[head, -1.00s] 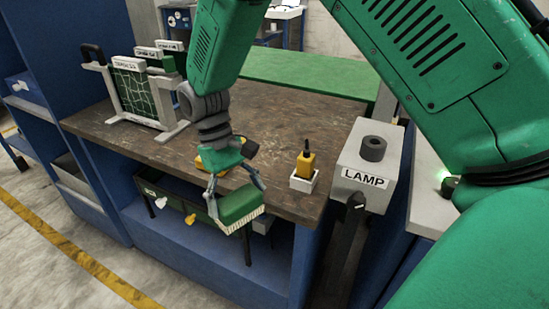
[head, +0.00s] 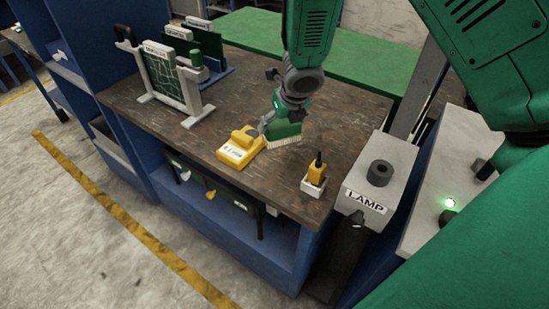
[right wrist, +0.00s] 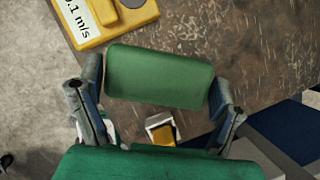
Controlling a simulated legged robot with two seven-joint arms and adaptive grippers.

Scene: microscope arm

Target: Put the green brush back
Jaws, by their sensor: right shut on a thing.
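The green brush (head: 284,133) has a green block and pale bristles. My right gripper (head: 281,122) is shut on it and holds it bristles down, over the brown worktop (head: 215,100). In the right wrist view the brush (right wrist: 160,76) sits between the two fingers, one at each end. I cannot tell whether the bristles touch the worktop. The brush is just right of a yellow meter (head: 240,147) and behind a small white holder (head: 314,186) with a yellow tool in it. My left gripper is not in view.
A white-framed rack with a green board (head: 170,80) stands at the left of the worktop. A grey lamp box (head: 375,175) stands at the right edge. Bare worktop lies between the rack and the meter. A green surface (head: 370,65) is behind.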

